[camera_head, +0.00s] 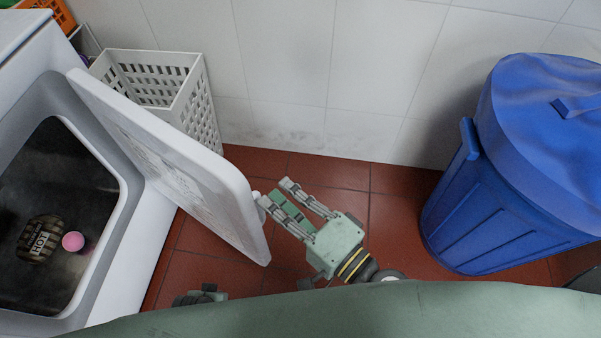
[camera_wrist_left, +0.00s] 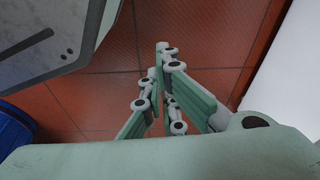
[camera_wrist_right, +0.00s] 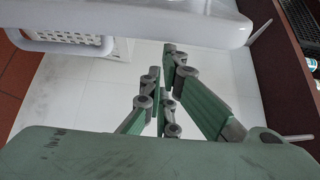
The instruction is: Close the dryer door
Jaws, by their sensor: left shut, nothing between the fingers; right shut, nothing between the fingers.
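The white dryer (camera_head: 150,235) stands at the left in the head view. Its door (camera_head: 165,150) hangs open, swung outward to the right, and the dark drum (camera_head: 75,190) is exposed. My right gripper (camera_head: 274,192) is shut and empty beside the door's free edge; I cannot tell whether a fingertip touches it. A white panel edge, likely the door (camera_wrist_right: 150,28), spans the top of the right wrist view above the fingers (camera_wrist_right: 158,62). My left gripper (camera_head: 202,296) is low, mostly hidden by my body. In the left wrist view its fingers (camera_wrist_left: 157,62) are shut and empty.
A brown lettered item (camera_head: 40,238) and a pink ball (camera_head: 73,241) lie in the drum. A white basket (camera_head: 195,105) stands behind the door by the tiled wall. A blue bin (camera_head: 500,190) stands at right. Red floor (camera_head: 400,205) is clear between.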

